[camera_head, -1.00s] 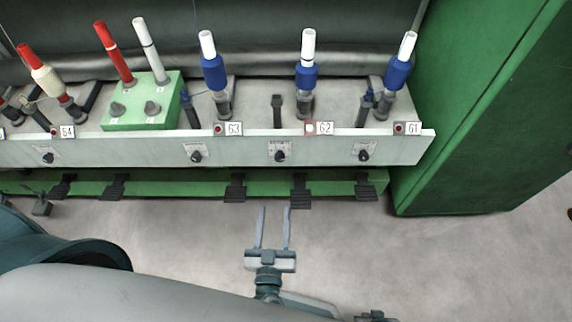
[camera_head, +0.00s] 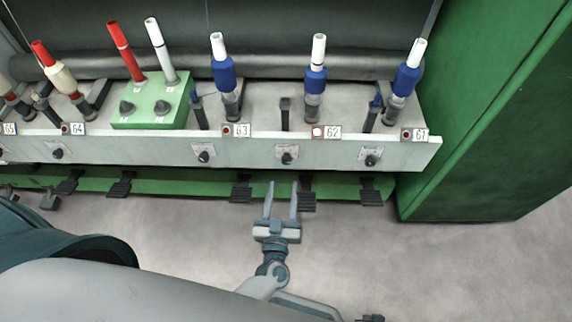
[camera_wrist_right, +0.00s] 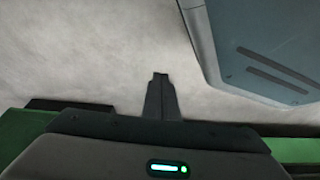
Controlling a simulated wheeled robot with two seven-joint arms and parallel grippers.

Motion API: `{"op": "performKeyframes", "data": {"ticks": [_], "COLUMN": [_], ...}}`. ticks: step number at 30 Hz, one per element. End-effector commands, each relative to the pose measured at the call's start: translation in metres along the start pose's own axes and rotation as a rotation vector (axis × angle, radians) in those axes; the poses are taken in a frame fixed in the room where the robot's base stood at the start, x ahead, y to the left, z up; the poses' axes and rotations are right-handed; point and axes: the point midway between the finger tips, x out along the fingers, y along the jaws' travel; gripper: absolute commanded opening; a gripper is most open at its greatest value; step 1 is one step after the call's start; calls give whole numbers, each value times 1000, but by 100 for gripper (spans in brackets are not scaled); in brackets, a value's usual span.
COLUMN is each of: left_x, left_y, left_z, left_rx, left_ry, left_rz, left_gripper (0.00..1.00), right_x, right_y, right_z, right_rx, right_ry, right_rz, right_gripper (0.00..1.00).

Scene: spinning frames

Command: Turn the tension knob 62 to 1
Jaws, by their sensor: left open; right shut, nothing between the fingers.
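The tension knob 62 (camera_head: 287,158) is a small black knob on a pale plate on the front of the rail (camera_head: 330,153). It is to the lower left of the label 62 (camera_head: 333,132). The knob's setting is too small to read. My left gripper (camera_head: 282,184) is open and empty, its two fingers pointing up towards the rail, just below knob 62 in the picture and apart from it. My right gripper (camera_wrist_right: 160,76) shows in the right wrist view, shut and empty, over grey floor.
Similar knobs sit left (camera_head: 204,156) and right (camera_head: 371,160) along the rail. Black pedals (camera_head: 307,190) stick out below it. Blue-and-white spindles (camera_head: 316,78) stand above. A green cabinet (camera_head: 470,120) closes off the right side. The floor (camera_head: 420,270) in front is clear.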

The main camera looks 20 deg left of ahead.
Motion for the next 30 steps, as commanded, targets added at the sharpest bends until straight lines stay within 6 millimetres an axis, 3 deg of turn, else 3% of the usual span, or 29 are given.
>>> {"op": "performKeyframes", "data": {"ticks": [9,15,29,30], "left_x": [58,81,90,90], "left_y": [0,0,0,0], "left_z": [-1,0,0,0], "left_rx": [1,1,1,1], "left_ry": [2,0,-1,-1], "left_rz": [1,1,0,0], "left_gripper": [44,44,44,37], "right_x": [0,0,0,0], "right_y": [-7,-10,-6,-5], "right_z": [-4,-5,-4,-4], "right_rx": [-1,3,2,1], "right_ry": [21,23,20,20], "right_rz": [-7,-11,-6,-5], "right_gripper": [0,0,0,0]}}
